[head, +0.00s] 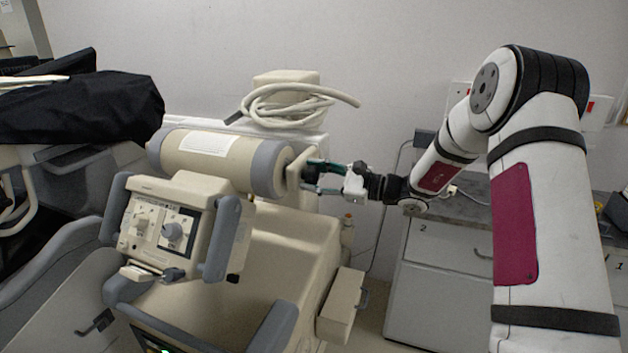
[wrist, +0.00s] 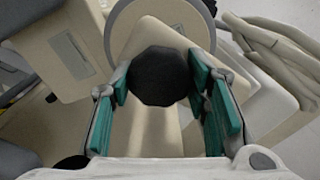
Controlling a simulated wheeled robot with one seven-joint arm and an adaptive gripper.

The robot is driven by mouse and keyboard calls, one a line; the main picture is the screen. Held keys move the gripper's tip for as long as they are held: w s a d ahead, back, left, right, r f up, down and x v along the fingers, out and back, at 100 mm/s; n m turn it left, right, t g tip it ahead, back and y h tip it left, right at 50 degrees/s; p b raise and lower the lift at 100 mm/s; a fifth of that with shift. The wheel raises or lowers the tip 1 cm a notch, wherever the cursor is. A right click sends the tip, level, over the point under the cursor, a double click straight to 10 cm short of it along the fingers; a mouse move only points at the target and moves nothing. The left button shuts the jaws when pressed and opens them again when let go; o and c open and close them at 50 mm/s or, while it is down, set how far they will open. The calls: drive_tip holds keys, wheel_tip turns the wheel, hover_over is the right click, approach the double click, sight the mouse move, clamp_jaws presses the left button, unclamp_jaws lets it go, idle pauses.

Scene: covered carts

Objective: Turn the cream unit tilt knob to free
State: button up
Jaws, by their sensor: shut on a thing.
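The cream unit (head: 290,235) stands in the middle of the head view, with a thick cream cylinder (head: 215,160) across its top. A dark, many-sided knob (wrist: 160,76) shows in the wrist view in front of a cream plate at the cylinder's end. My gripper (head: 308,174) reaches in from the right to that end. In the wrist view the teal finger pads of my gripper (wrist: 161,88) are on both sides of the knob, shut on it. I cannot read any free marking or the knob's setting.
A control panel (head: 160,222) with dials and grey handles sits at the unit's front left. A coiled cream hose (head: 290,104) lies on top behind the cylinder. A black-covered cart (head: 90,108) stands at left. Grey drawers (head: 445,240) stand at right behind my arm.

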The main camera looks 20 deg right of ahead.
drive_tip(key=n+b, duration=0.2)
drive_tip(key=n, duration=0.2)
drive_tip(key=shift+f+n, duration=0.15)
drive_tip(key=shift+n, duration=0.15)
drive_tip(key=shift+n+b, duration=1.25)
drive_tip(key=shift+n, duration=0.75)
drive_tip(key=o, duration=1.2)
drive_tip(key=shift+c, duration=0.2)
drive_tip(key=v, duration=1.2)
